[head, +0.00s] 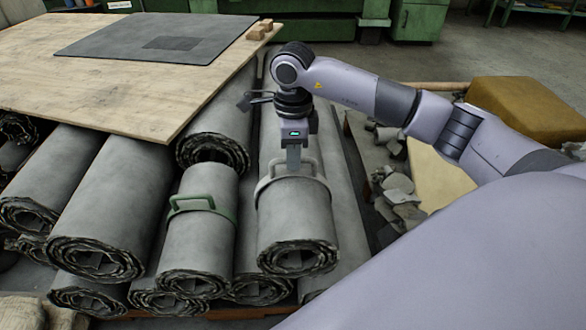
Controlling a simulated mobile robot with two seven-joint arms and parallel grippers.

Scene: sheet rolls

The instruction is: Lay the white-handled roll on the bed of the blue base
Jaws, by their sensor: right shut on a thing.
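The white-handled roll (297,220) is a grey sheet roll with a pale band and handle (265,184) around its upper part. It lies in the middle of the head view, its layered end facing me. My right gripper (293,164) points down from above and is shut on the pale handle, its fingertips partly hidden behind the wrist and handle. I cannot tell whether the roll rests on the rolls below or hangs just above them. I do not see a blue base. My left gripper is not in view.
A green-handled roll (200,225) lies close on the left, with several plain rolls (115,205) around and under it. A wooden board (120,85) with a dark mat (160,38) covers rolls at the back left. Scraps (395,190) and a yellow-brown block (530,105) are at right.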

